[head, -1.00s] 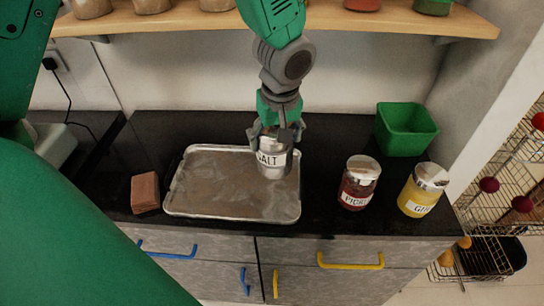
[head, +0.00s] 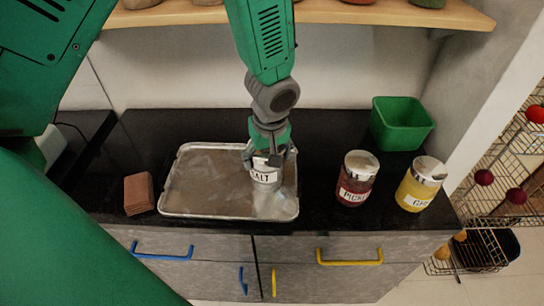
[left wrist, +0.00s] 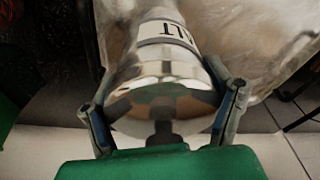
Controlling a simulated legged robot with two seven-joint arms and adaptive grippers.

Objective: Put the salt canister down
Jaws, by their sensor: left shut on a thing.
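The salt canister (head: 265,175) is a light canister with a metal lid and a white label reading SALT. In the head view it is upright over the right part of the metal tray (head: 200,205). I cannot tell whether its base touches the tray. My left gripper (head: 268,155) comes down from above and is shut on its top. In the left wrist view the canister (left wrist: 160,75) fills the middle, with the gripper's fingers (left wrist: 165,112) on both sides of its shiny lid. My right gripper is not in view.
A reddish-brown block (head: 139,193) stands left of the tray. A red jar (head: 356,180) and a yellow jar (head: 418,187) stand to the right, with a green bin (head: 402,123) behind them. A wooden shelf (head: 330,12) with pots hangs above the black counter (head: 130,150).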

